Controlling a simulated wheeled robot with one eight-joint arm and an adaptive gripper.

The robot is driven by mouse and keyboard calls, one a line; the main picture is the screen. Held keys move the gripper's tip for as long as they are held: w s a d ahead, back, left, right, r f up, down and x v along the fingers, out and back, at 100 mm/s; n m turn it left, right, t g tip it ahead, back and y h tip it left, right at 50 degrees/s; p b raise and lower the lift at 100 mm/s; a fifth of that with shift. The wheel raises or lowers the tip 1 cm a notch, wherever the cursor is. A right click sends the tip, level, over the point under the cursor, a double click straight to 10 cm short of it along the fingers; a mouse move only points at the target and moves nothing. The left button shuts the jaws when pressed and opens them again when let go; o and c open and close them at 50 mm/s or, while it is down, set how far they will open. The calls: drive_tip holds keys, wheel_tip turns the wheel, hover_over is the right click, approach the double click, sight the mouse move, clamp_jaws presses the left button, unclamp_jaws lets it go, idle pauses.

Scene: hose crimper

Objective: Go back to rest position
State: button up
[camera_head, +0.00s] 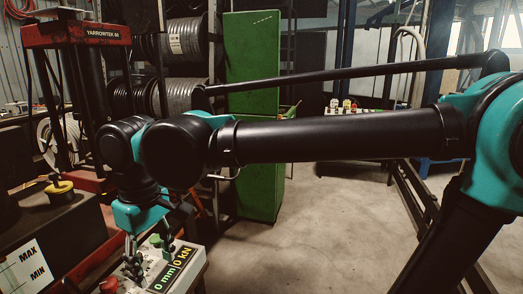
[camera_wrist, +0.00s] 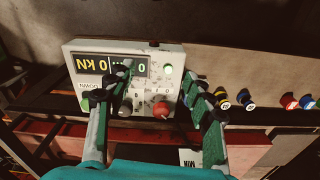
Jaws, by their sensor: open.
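My gripper (camera_head: 150,256) hangs at the lower left of the head view, at the end of my outstretched arm. It points down over the control box (camera_head: 186,268), whose display reads 0 mm and 0 kN. In the wrist view my gripper (camera_wrist: 160,115) is open and empty, its two fingers apart. The control box (camera_wrist: 110,60) lies beyond and between the fingers. The left finger covers part of the display and panel. I cannot tell whether the fingers touch the box.
The red press (camera_head: 75,35) stands at the left, with hose reels (camera_head: 180,40) behind. A tall green cabinet (camera_head: 252,60) stands in the middle. A box marked MAX and MIN (camera_head: 60,235) is at lower left. The concrete floor (camera_head: 320,230) is open to the right of the cabinet.

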drive_tip(key=w+d+f+m+t+y, duration=0.1)
drive_tip(key=w+d+f+m, duration=0.2)
drive_tip(key=w+d+f, duration=0.5)
drive_tip(key=w+d+f+m+t, duration=0.1)
drive_tip(key=w+d+f+m, duration=0.4)
drive_tip(key=w+d, duration=0.55)
drive_tip(key=d+f+m, duration=0.1)
drive_tip(key=d+f, duration=0.2)
drive_tip(key=d, duration=0.4)
drive_tip(key=d+f+m+t+h, duration=0.1)
drive_tip(key=d+f+m, duration=0.1)
drive_tip(key=d+f, duration=0.2)
drive_tip(key=d+f+m+t, duration=0.1)
drive_tip(key=d+f, duration=0.3)
drive_tip(key=d, duration=0.6)
drive_tip(key=shift+s+d+f+m, duration=0.25)
drive_tip(key=shift+s+m, duration=0.1)
drive_tip(key=shift+m, duration=0.25)
